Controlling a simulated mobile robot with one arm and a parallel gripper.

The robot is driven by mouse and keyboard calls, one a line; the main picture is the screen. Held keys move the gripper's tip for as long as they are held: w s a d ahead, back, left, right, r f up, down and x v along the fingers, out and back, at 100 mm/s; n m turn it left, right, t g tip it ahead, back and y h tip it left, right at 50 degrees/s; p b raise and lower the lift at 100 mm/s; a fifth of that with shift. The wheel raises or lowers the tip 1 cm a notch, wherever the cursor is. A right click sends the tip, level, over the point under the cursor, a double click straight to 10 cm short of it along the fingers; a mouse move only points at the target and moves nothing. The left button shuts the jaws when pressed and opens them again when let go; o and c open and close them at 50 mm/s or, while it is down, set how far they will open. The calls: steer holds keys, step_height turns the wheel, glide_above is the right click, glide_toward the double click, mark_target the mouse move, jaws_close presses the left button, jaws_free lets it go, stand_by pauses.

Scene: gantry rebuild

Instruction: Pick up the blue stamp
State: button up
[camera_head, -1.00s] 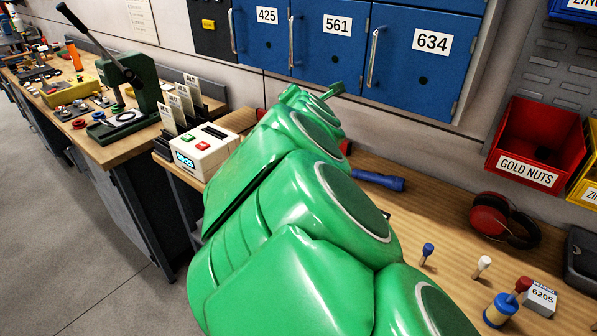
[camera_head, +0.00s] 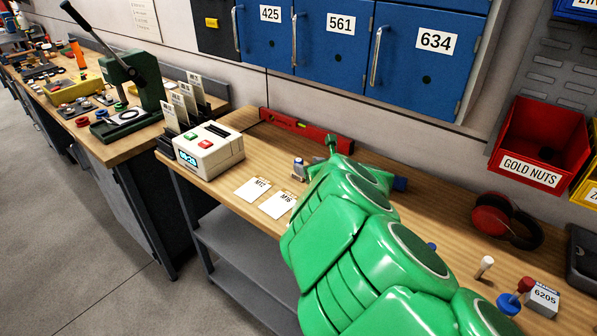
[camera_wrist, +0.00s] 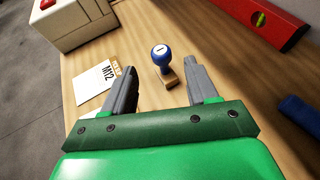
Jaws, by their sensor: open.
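The blue stamp (camera_wrist: 162,54) has a round blue knob and a small wooden base. It stands on the wooden bench in the wrist view, in the gap between my two fingers and slightly beyond their tips. My gripper (camera_wrist: 161,74) is open and empty, one grey finger on each side of the stamp, with no visible contact. In the head view my green arm hides most of the gripper.
Cards marked M12 (camera_head: 252,189) and M16 (camera_head: 278,204) lie left of the stamp. A white box with buttons (camera_head: 208,149) stands beyond them. A red level (camera_head: 305,130) lies along the back. A blue cylinder (camera_wrist: 299,113) lies to the right in the wrist view.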

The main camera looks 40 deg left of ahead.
mark_target(301, 163)
steer(key=shift+x, duration=3.55)
steer(key=shift+w, duration=0.1)
steer(key=c, duration=1.1)
